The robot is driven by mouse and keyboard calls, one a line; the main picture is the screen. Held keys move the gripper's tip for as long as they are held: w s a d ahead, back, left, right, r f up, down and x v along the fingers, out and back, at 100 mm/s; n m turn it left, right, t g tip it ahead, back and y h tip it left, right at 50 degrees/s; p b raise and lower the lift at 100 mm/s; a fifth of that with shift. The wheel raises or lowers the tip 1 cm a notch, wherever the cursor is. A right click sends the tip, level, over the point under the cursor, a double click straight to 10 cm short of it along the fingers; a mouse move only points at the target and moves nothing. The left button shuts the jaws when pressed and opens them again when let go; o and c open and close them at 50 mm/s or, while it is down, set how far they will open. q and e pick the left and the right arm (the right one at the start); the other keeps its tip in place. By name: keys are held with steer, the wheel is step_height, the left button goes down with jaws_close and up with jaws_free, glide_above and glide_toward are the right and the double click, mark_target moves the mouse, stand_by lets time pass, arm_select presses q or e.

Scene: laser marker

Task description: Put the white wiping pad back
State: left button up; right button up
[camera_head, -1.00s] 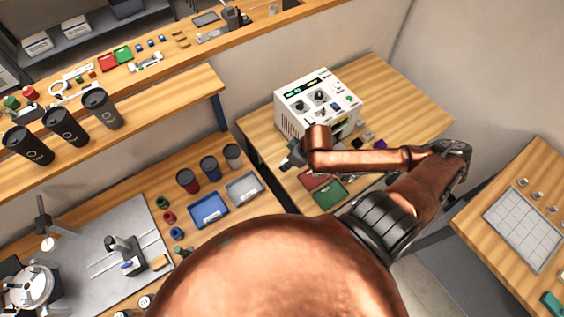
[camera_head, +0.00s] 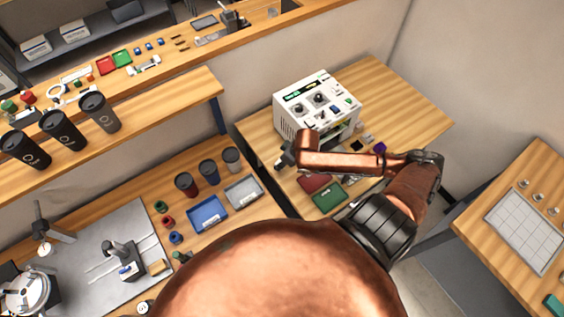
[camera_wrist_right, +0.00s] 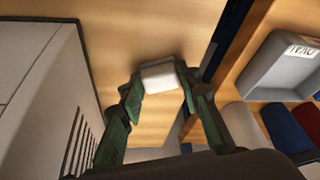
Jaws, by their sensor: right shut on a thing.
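The white wiping pad (camera_wrist_right: 160,75) is between the fingertips of my right gripper (camera_wrist_right: 158,90) in the right wrist view, above a wooden table. My right gripper is shut on it. In the head view this gripper (camera_head: 285,160) is small and dark, at the left edge of the table with the white machine, and the pad cannot be made out there. My left gripper is not in view.
The white machine (camera_head: 302,95) stands close by; its vented side (camera_wrist_right: 40,90) fills the left of the wrist view. Red (camera_head: 312,183) and green (camera_head: 328,197) trays lie under my arm. Blue (camera_head: 207,213) and grey (camera_head: 243,191) trays and several cups sit on the left bench.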

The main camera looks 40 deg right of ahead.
steer(key=shift+f, duration=0.1)
steer(key=o, duration=1)
steer(key=p+v, duration=0.1)
steer(key=v, duration=1.1)
steer(key=shift+p, duration=0.3)
